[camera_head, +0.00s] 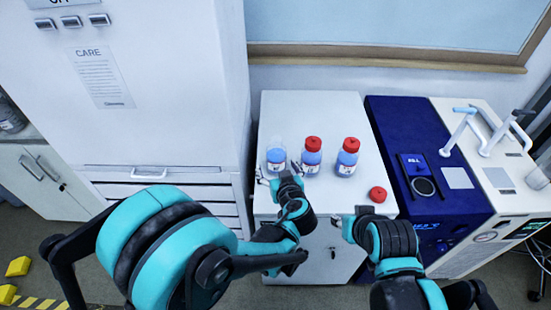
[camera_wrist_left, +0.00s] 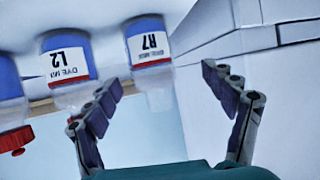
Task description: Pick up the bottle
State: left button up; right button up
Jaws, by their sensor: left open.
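Three bottles with blue contents stand upright in a row on a white cabinet top. The leftmost bottle (camera_head: 276,155) has a clear top without a red cap. The middle bottle (camera_head: 311,157) and the right bottle (camera_head: 347,157) have red caps. My left gripper (camera_head: 279,172) is open and empty, just in front of the leftmost bottle. My right gripper (camera_head: 350,216) looks open and empty near the cabinet's front edge.
A loose red cap (camera_head: 378,194) lies on the white cabinet (camera_head: 280,108) at front right. A tall white unit (camera_head: 150,110) stands close on the left. A blue and white instrument (camera_head: 408,135) stands on the right. The cabinet top behind the bottles is clear.

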aim_at(277, 162)
pick_arm(q)
jog(key=shift+w+d+f, duration=0.15)
jog(key=shift+d+f, duration=0.05)
jog(key=shift+d, duration=0.15)
jog(key=shift+w+a+f+t+b, duration=0.15)
jog(key=shift+w+f+b, duration=0.15)
jog(key=shift+w, duration=0.3)
jog(key=shift+w+a+f+t+b, duration=0.15)
jog(key=shift+w+f+b, duration=0.1)
jog(key=shift+w, duration=0.35)
jog(key=x, duration=0.1)
jog(key=b+x, duration=0.1)
jog(key=x, duration=0.2)
jog(key=shift+w+d+f+b, duration=0.2)
jog(key=shift+d+b, duration=0.1)
jog(key=shift+b, duration=0.1)
jog(key=shift+w+f, duration=0.1)
jog(key=shift+w, duration=0.2)
jog(key=c, duration=1.6)
